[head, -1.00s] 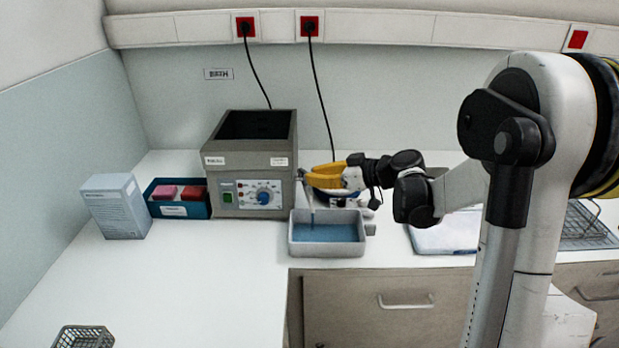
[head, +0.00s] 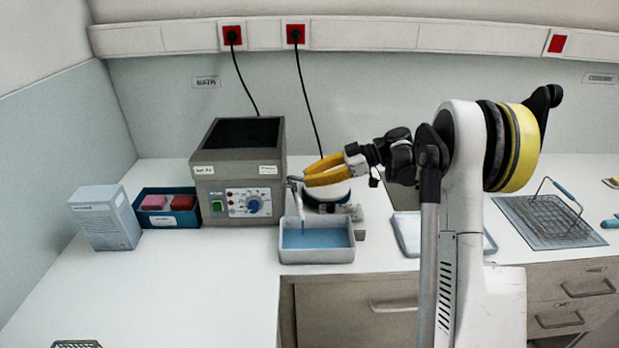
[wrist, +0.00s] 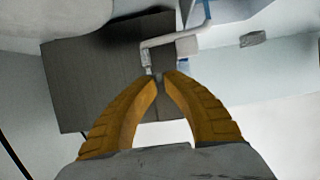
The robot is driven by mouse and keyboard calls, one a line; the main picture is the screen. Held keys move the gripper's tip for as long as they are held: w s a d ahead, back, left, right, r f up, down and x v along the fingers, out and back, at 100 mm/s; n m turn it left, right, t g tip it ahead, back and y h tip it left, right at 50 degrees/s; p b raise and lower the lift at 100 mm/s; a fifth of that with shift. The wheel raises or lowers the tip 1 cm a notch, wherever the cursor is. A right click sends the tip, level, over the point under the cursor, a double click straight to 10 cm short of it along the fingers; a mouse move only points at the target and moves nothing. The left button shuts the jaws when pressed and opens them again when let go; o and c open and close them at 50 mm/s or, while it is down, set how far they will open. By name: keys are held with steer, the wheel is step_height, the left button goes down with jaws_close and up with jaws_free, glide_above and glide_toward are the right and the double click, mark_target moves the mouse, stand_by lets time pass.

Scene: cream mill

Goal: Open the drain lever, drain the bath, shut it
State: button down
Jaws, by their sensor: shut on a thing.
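The grey water bath (head: 240,165) stands on the bench with an open dark top and a front control panel. Its drain tap (head: 293,183) is on the right side, and a pale blue stream (head: 301,214) falls from it into the white tray (head: 317,256), which holds blue liquid. My yellow gripper (head: 305,180) reaches in from the right at the tap. In the wrist view, my gripper (wrist: 160,78) is shut on the end of the bent drain lever (wrist: 149,62); the fingertips partly hide it. The liquid level inside the bath is not visible.
A blue box with pink and red blocks (head: 168,203) and a pale carton (head: 108,217) stand left of the bath. A wire basket (head: 550,217) is at right.

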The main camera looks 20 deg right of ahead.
stand_by(0.3)
steer(key=c, duration=1.4)
jaws_free()
steer(key=shift+f, duration=0.1)
steer(key=v, duration=1.2)
